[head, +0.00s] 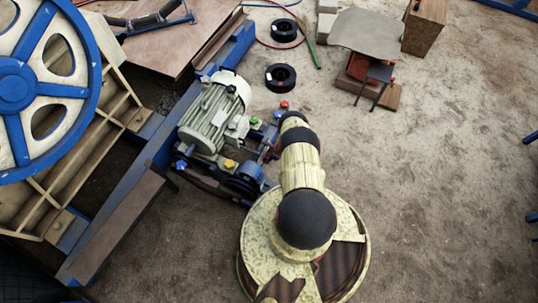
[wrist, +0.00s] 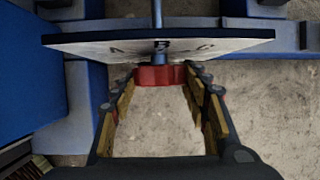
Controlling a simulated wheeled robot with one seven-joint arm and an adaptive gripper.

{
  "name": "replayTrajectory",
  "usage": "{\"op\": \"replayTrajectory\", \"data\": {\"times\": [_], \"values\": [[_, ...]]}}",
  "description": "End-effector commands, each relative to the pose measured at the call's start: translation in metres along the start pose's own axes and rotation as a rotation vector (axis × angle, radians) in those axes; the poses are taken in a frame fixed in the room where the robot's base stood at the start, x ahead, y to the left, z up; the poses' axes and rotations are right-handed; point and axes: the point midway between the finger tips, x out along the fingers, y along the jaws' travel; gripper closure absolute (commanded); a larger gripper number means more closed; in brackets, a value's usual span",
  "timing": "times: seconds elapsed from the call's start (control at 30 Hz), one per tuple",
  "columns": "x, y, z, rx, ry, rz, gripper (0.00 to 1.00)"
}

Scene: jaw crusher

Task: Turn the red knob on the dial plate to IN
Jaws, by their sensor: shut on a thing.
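In the wrist view, the red knob (wrist: 160,76) sits on a blue shaft in front of the dial plate (wrist: 90,42). The plate is pale and seen nearly edge-on, with dark marks on its face that I cannot read surely. My gripper (wrist: 161,80) is shut on the red knob, with one finger on each side of it near the tips. The knob's pointing direction cannot be told. In the head view, my arm hides the gripper and most of the area around the knob.
In the head view, a grey-green motor (head: 215,112) stands left of my arm on a blue frame (head: 118,208). A large blue-and-white wheel (head: 50,92) is farther left. Small coloured knobs, one red (head: 284,104) and one yellow (head: 228,164), are nearby. Sandy floor (head: 440,170) is clear at right.

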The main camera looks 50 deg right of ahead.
Motion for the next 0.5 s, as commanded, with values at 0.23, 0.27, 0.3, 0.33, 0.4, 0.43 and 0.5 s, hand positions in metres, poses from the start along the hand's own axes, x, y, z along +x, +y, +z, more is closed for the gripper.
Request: {"op": "replayTrajectory", "data": {"times": [0.23, 0.27, 0.3, 0.33, 0.4, 0.43, 0.5], "values": [[-0.0041, -0.0015, 0.0036, -0.032, -0.001, -0.079, 0.80], [-0.0041, -0.0021, 0.0040, -0.035, -0.001, -0.088, 0.80], [-0.0035, -0.0014, 0.0035, -0.041, -0.001, -0.099, 0.80], [-0.0031, -0.0017, 0.0034, -0.043, -0.001, -0.109, 0.79], [-0.0029, -0.0015, 0.0029, -0.051, 0.000, -0.128, 0.80], [-0.0028, -0.0013, 0.0026, -0.056, 0.000, -0.136, 0.80], [-0.0029, -0.0010, 0.0024, -0.063, 0.000, -0.154, 0.80]]}}
